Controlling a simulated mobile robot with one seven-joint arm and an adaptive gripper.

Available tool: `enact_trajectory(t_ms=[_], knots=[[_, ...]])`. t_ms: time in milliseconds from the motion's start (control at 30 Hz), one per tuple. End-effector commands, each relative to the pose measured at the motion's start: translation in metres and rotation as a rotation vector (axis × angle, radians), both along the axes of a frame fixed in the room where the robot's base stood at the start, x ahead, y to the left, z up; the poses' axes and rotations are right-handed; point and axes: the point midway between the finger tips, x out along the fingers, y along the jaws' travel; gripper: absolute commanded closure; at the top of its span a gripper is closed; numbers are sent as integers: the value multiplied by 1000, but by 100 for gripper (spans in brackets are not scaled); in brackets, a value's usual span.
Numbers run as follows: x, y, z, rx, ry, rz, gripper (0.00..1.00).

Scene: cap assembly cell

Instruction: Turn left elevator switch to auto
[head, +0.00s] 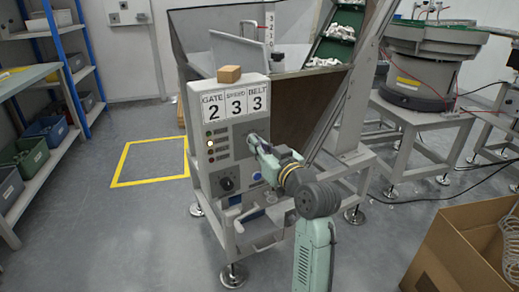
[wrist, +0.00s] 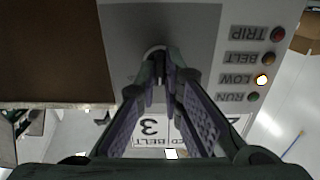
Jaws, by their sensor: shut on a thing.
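The elevator's control panel (head: 234,168) is a grey box with a black knob (head: 227,184) low on its face. My gripper (head: 252,143) reaches the upper right of this panel from the right. In the upside-down wrist view, my gripper (wrist: 163,78) has its fingertips closed around a small switch with a pale round collar (wrist: 154,51) on the grey panel face. The fingers cover most of the switch, so its pointer and position marks cannot be read. The head view hides the switch behind the gripper.
The LOW lamp (wrist: 262,80) is lit; RUN, BELT and TRIP look dark. Number cards (head: 234,104) and a small cardboard block (head: 229,74) top the panel. A hopper (head: 300,120) stands behind, a bowl feeder (head: 420,65) back right, an open carton (head: 465,245) front right.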

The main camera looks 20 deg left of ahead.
Motion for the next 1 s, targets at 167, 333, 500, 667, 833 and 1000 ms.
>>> enact_trajectory(t_ms=[167,333,500,667,833,1000], knots=[[0,0,0,-8,-9,-1,100],[0,0,0,-8,-9,-1,100],[0,0,0,-7,-8,-1,88],[0,0,0,-7,-8,0,77],[0,0,0,-7,-7,0,72],[0,0,0,-7,-7,0,72]])
